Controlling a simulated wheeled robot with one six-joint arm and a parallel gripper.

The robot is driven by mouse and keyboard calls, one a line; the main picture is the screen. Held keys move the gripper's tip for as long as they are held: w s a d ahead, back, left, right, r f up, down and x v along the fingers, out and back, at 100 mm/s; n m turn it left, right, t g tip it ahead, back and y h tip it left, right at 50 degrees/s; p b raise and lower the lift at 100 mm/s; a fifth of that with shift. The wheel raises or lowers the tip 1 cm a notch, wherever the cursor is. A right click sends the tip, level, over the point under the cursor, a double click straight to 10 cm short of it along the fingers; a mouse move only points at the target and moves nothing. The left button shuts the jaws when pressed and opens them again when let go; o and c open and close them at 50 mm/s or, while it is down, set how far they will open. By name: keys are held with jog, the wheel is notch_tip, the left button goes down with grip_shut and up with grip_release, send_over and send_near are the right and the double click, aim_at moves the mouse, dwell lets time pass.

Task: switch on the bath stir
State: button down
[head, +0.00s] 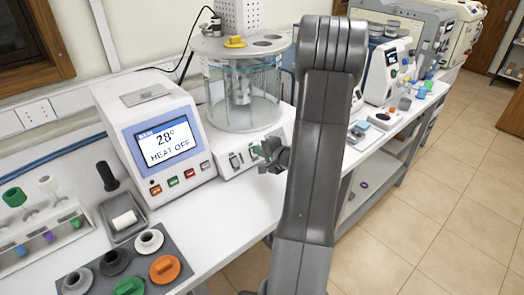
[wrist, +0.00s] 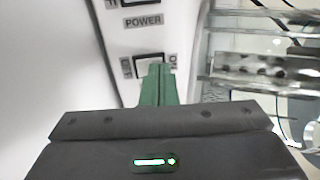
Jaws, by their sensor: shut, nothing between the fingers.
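The bath (head: 240,100) is a clear glass vessel on a white base in the head view. The base's front panel (head: 226,169) carries small dark rocker switches. In the wrist view one switch (wrist: 149,4) sits above a POWER label. A second rocker switch (wrist: 147,62) lies below that label, with small lettering at both sides. My gripper (head: 264,151) is shut and empty, with its green fingertips close in front of the panel. In the wrist view the fingertips (wrist: 157,70) overlap the lower right of the second switch and hide what is beneath it. I cannot tell whether they touch it.
Stoppers on a grey mat (head: 200,269), a test-tube rack (head: 45,240) and a small grey tray (head: 124,219) stand on the left bench. Other instruments (head: 388,70) stand to the right.

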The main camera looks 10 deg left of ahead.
jog(key=shift+a, duration=0.1)
jog(key=shift+w+a+r+g+h+p, duration=0.2)
jog(key=shift+a+r+g+h+p, duration=0.1)
jog(key=shift+h+p, duration=0.1)
jog(key=shift+d+f, duration=0.15)
jog(key=shift+f, duration=0.1)
jog(key=shift+r, duration=0.15)
jog(key=shift+w+r, duration=0.1)
jog(key=shift+r, duration=0.3)
jog(key=shift+a+r, duration=0.2)
jog(key=shift+a, duration=0.15)
jog(key=shift+d, duration=0.15)
